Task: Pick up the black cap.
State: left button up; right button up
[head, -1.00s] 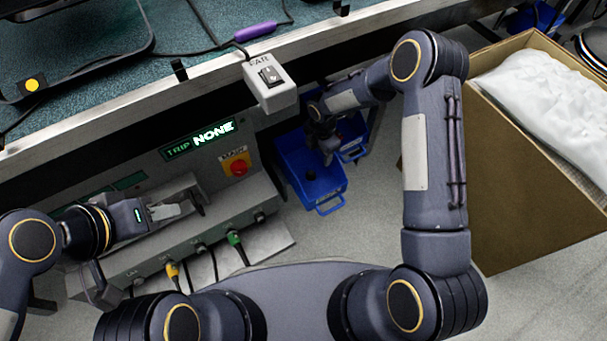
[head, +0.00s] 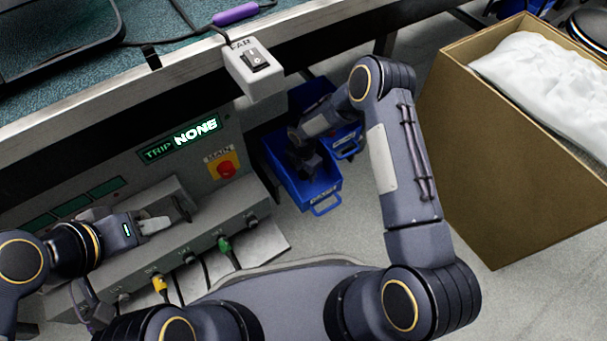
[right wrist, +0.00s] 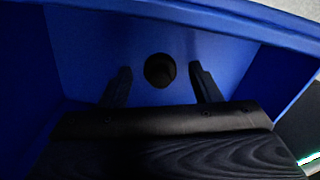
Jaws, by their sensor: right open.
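The black cap (right wrist: 160,70) is a small dark round thing on the floor of a blue bin (right wrist: 90,45) in the right wrist view. My right gripper (right wrist: 163,86) is open, with one finger on each side of the cap in that view. I cannot tell whether the fingers reach down to it. In the head view my right gripper (head: 306,163) is down in the front blue bin (head: 322,196), and the cap is hidden there. My left gripper (head: 168,218) is at the grey console, far from the bin; its jaw opening is unclear.
A second blue bin (head: 347,140) stands just behind. The grey console (head: 215,200) with a red button and cables is on the left. A white switch box (head: 255,72) hangs at the bench edge. A large cardboard box (head: 500,165) stands on the right.

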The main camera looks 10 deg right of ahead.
jog(key=shift+c, duration=0.5)
jog(key=c, duration=1)
jog(key=shift+r, duration=0.1)
